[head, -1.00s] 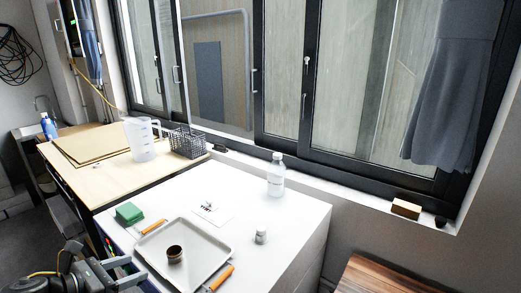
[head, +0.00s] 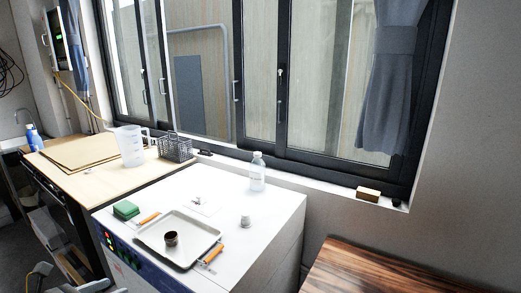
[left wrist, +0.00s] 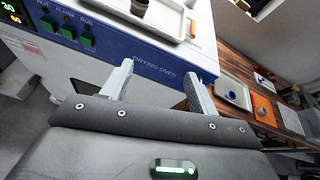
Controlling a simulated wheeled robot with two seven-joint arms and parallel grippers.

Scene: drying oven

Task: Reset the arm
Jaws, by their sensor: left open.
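My left gripper (left wrist: 158,85) is open and empty in the left wrist view. Its two fingers stand apart in front of the drying oven's blue panel (left wrist: 150,62), touching nothing that I can see. In the head view only small parts of my left arm show at the bottom left corner. The oven's white top (head: 265,215) carries a metal tray (head: 205,228) with a small dark brown cup (head: 171,238) in it. Part of the tray shows in the left wrist view (left wrist: 172,28), with the cup (left wrist: 139,6). My right gripper is in neither view.
A wooden table (head: 370,270) stands at the right. A pale desk at the left holds a plastic jug (head: 130,145) and a wire basket (head: 175,148).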

